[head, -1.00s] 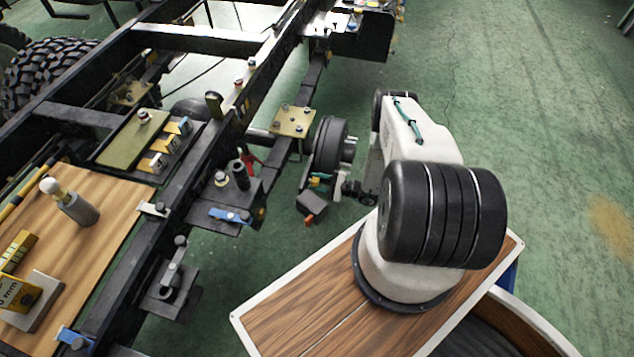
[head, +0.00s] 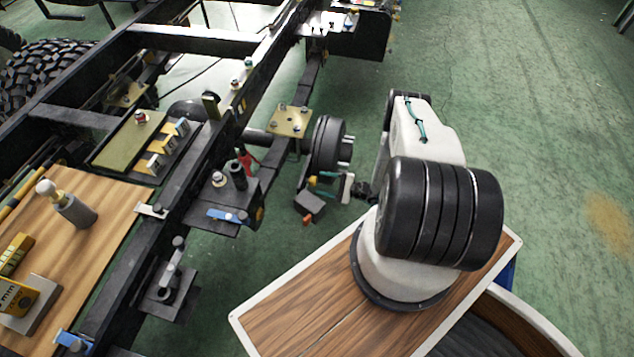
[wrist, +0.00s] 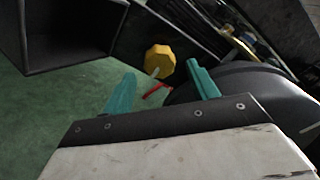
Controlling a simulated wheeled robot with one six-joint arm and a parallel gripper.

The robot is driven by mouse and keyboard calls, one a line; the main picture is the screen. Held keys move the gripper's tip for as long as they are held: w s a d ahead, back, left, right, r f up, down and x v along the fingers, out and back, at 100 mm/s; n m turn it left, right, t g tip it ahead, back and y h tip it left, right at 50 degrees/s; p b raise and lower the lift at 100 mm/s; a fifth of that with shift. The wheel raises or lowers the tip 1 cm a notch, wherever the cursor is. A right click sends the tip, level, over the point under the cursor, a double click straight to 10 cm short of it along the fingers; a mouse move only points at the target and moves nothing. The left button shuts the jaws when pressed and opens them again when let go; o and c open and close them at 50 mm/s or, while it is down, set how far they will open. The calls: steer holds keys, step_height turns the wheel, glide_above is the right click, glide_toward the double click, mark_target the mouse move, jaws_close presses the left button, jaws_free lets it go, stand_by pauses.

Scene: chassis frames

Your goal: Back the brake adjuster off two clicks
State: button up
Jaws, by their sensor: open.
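A yellow many-sided knob (wrist: 160,60) on a short pale stem, which looks like the brake adjuster, shows in the wrist view. It lies ahead of my gripper (wrist: 160,78), between the lines of its two teal fingers. The fingers are spread and nothing is held. I cannot tell how far the knob is beyond the fingertips. In the head view my gripper (head: 325,178) is low, beside the dark brake drum (head: 327,145), with a small yellow bit (head: 312,181) near it. The drum also fills the right of the wrist view (wrist: 260,88), close to the right finger.
A dark open box-like part (wrist: 70,35) is at upper left in the wrist view. A small red piece (wrist: 156,90) shows behind the fingers. The chassis rail (head: 205,150) and brass-coloured plate (head: 290,121) stand left of my arm. Green floor is clear at right.

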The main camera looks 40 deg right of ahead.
steer(key=v, duration=0.3)
steer(key=shift+s+d, duration=0.25)
steer(key=shift+s, duration=0.05)
